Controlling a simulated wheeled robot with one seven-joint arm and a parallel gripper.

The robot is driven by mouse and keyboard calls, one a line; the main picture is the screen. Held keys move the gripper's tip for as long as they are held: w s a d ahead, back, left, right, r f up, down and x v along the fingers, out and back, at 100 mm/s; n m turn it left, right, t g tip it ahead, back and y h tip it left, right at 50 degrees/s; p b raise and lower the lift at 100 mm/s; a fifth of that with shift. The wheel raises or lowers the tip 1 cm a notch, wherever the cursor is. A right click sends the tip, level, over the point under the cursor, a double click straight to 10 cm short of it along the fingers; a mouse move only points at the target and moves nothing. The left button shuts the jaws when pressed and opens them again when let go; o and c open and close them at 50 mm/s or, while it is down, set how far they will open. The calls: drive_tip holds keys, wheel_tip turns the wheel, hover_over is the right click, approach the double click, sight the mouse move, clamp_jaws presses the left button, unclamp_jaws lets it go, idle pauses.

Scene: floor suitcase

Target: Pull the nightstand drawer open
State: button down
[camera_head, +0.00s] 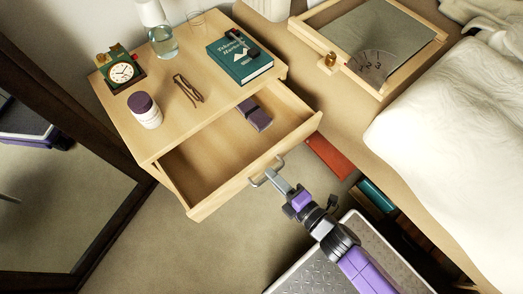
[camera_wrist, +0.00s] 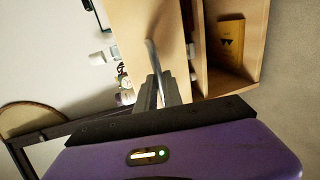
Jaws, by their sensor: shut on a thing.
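The light-wood nightstand (camera_head: 139,128) stands at the upper middle of the head view. Its drawer (camera_head: 205,168) is pulled well out, so its inside shows, with a small dark purple item (camera_head: 254,114) lying in it. The drawer has a grey metal bar handle (camera_head: 262,178) on its front. My gripper (camera_head: 272,177) is at this handle and shut on it. In the wrist view the handle (camera_wrist: 151,58) runs between the fingertips of my gripper (camera_wrist: 158,86). The exact finger contact is partly hidden.
A clock (camera_head: 122,73), jar (camera_head: 145,110), glasses (camera_head: 188,88), bottle (camera_head: 163,42) and green book (camera_head: 239,57) stand or lie on the nightstand top. A bed (camera_head: 450,130) is at right, a dark-framed mirror (camera_head: 105,225) at left. Bare floor (camera_head: 150,255) lies in front.

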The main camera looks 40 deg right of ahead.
drive_tip(key=shift+f+v, duration=0.25)
drive_tip(key=shift+v, duration=1.05)
drive_tip(key=shift+s, duration=0.1)
drive_tip(key=c, duration=1.5)
unclamp_jaws()
drive_tip(key=v, duration=0.7)
drive_tip(key=shift+s+p, duration=0.35)
drive_tip(key=shift+p, duration=0.1)
